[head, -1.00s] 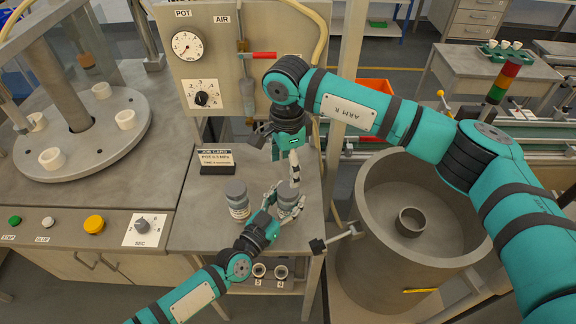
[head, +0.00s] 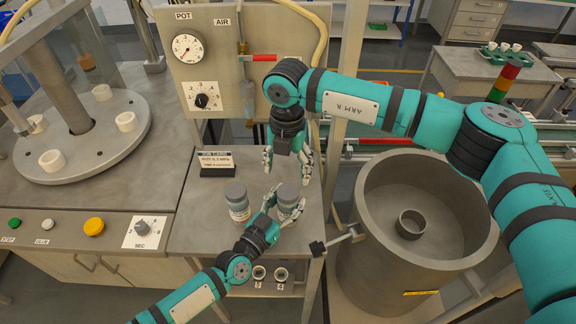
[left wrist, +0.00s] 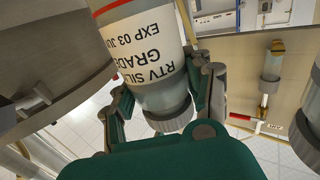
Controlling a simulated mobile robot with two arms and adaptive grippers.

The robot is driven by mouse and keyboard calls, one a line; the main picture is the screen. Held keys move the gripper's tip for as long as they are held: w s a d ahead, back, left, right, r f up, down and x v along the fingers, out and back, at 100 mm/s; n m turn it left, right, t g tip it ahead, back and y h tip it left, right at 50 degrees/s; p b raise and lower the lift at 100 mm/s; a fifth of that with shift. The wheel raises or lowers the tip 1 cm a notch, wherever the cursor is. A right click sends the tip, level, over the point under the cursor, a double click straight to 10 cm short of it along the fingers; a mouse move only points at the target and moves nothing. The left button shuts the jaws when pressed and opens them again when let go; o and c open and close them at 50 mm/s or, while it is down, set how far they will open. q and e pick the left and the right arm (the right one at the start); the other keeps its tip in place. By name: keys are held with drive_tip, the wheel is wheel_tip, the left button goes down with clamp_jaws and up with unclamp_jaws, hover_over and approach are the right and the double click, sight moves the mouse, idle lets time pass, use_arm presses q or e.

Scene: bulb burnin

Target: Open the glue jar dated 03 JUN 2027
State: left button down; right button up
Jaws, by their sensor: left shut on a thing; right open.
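A white-labelled jar with a grey top (head: 288,196) stands at the right of the small bench in the head view. My left gripper (head: 283,212) is shut around its body. In the left wrist view this jar (left wrist: 150,62) has an upside-down label reading "RTV SIL", "GRADE" and "EXP 03 JU"; the rest of the date is hidden. Its grey ribbed end (left wrist: 168,115) sits between the fingers. A second similar jar (head: 237,203) stands just to the left, untouched. My right gripper (head: 287,170) is open, fingers spread and pointing down, just behind and above the held jar.
A job card sign (head: 216,162) stands at the back left of the bench (head: 200,232). A large grey drum (head: 372,255) is close on the right, with a clamp arm (head: 338,240) beside the bench edge. A gauge panel (head: 215,75) rises behind. Some bench surface in front is free.

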sight(288, 191)
drive_tip(key=m, duration=0.6)
drive_tip(key=shift+d, duration=0.1)
drive_tip(key=shift+f, duration=4)
drive_tip(key=shift+c, duration=0.4)
drive_tip(key=c, duration=1.2)
drive_tip(key=o, duration=1.3)
drive_tip(key=shift+o, duration=0.2)
wheel_tip(288, 191, up, 8)
drive_tip(key=shift+f, duration=0.15)
drive_tip(key=shift+c, duration=0.3)
drive_tip(key=shift+f, duration=3.85)
